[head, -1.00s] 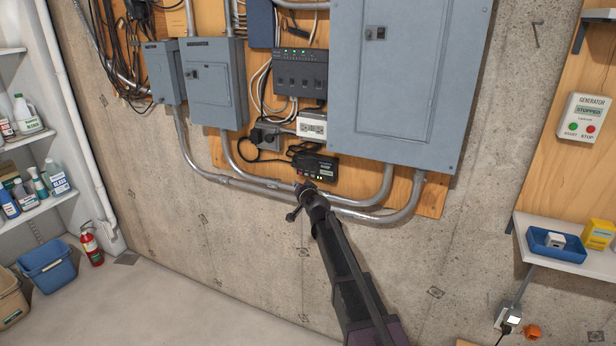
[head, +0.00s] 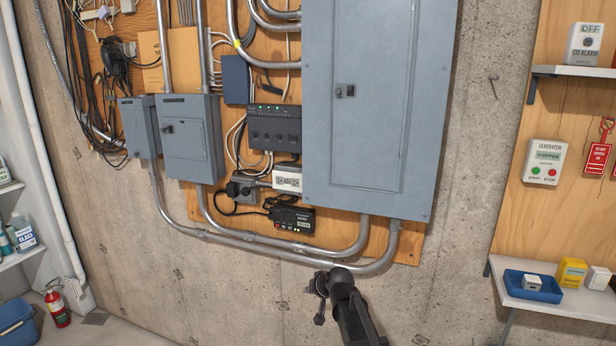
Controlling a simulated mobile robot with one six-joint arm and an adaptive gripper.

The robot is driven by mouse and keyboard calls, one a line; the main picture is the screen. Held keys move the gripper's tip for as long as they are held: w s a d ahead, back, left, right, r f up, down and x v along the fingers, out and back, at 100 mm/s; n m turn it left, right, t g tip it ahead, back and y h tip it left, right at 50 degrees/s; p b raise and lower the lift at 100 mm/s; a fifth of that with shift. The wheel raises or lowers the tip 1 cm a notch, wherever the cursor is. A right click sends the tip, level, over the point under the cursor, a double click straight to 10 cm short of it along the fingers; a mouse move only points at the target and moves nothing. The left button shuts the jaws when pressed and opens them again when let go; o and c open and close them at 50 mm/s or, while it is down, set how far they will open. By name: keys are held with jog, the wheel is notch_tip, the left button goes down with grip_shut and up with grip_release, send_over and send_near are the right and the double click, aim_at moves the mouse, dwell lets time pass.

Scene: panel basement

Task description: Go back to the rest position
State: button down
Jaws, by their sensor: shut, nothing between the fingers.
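My gripper (head: 320,296) is in the lower middle of the head view, at the end of my dark arm. It is shut and empty. It is in front of the bare concrete wall, below the curved metal conduits and apart from the small black device with green lights (head: 292,219). The fingertips are small and partly turned away here.
A large grey panel (head: 365,100) and smaller grey boxes (head: 190,138) are on the plywood board. At right, a shelf (head: 560,306) holds a blue tray (head: 533,287). A generator control (head: 543,163) hangs above. A fire extinguisher (head: 57,305) stands lower left.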

jog(key=s+d+f+g+h, duration=0.2)
jog(key=s+d+g, duration=0.2)
jog(key=s+d, duration=0.4)
jog(key=s+d+f+m+g+h+p, duration=0.1)
jog(key=s+d, duration=0.7)
jog(key=s, duration=0.8)
jog(key=f+g+h, duration=0.1)
jog(key=g+h, duration=0.1)
jog(key=shift+d+f+g, duration=0.2)
jog(key=shift+d+g, duration=0.2)
